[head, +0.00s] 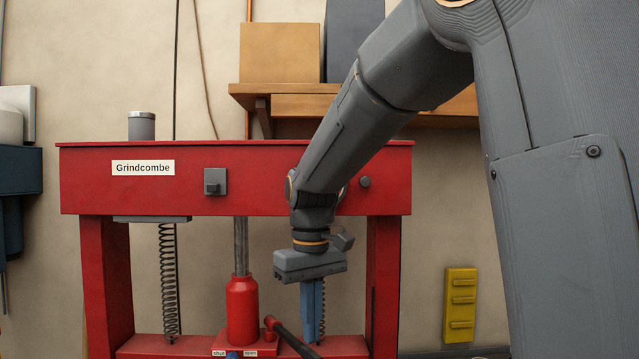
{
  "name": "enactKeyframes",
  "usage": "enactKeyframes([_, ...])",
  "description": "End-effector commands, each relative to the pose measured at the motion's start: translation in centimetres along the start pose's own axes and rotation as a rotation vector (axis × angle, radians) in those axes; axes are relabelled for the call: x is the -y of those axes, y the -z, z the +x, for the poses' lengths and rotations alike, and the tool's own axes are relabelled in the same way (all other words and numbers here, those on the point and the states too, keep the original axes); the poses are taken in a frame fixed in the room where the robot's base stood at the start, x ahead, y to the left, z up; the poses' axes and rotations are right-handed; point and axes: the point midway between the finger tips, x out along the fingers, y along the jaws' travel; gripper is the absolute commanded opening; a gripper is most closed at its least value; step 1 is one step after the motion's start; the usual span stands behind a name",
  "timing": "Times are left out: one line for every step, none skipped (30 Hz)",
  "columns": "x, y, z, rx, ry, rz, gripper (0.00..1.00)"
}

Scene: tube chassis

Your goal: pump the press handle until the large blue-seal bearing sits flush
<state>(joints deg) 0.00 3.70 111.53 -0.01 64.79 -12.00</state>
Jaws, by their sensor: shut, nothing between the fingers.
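The red press (110,180) labelled "Grindcombe" stands ahead in the head view. A red bottle jack (242,308) with a grey ram sits in the middle of its frame. The dark press handle (294,339) slants down to the right from a red socket at the jack's side and runs out of the bottom of the view. My gripper (313,340) points down with its fingers shut and empty, beside the handle; I cannot tell whether they touch. The large blue-seal bearing is not in view.
A coil spring (168,280) hangs at the press's left; another is partly hidden behind my gripper. A blue knob (233,355) sits below the jack between "shut" and "open" labels. A wooden shelf (290,103) is behind. A yellow wall holder (461,305) hangs at right.

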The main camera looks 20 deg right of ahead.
Motion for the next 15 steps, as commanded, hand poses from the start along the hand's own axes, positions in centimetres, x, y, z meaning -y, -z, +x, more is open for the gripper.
enactKeyframes([0.0,0.0,0.0,0.000,0.000,0.000,0.00])
enactKeyframes([0.0,0.0,0.0,0.000,0.000,0.000,0.00])
enactKeyframes([0.0,0.0,0.1,0.000,0.000,0.000,0.00])
enactKeyframes([0.0,0.0,0.1,0.000,0.000,0.000,0.00])
enactKeyframes([0.0,0.0,0.2,0.000,0.000,0.000,0.00])
enactKeyframes([0.0,0.0,0.4,0.000,0.000,0.000,0.00])
enactKeyframes([0.0,0.0,0.6,0.000,0.000,0.000,0.00])
enactKeyframes([0.0,0.0,0.8,0.000,0.000,0.000,0.00])
enactKeyframes([0.0,0.0,1.0,0.001,0.000,0.000,0.00])
enactKeyframes([0.0,0.0,1.2,0.001,0.000,0.000,0.00])
enactKeyframes([0.0,0.0,1.4,0.001,0.000,0.000,0.00])
enactKeyframes([0.0,0.0,1.6,0.001,0.000,0.000,0.00])
enactKeyframes([0.0,0.0,1.7,0.001,0.000,0.000,0.00])
enactKeyframes([0.0,0.0,1.9,0.001,0.000,0.000,0.00])
enactKeyframes([0.0,0.0,2.1,0.001,0.000,0.000,0.00])
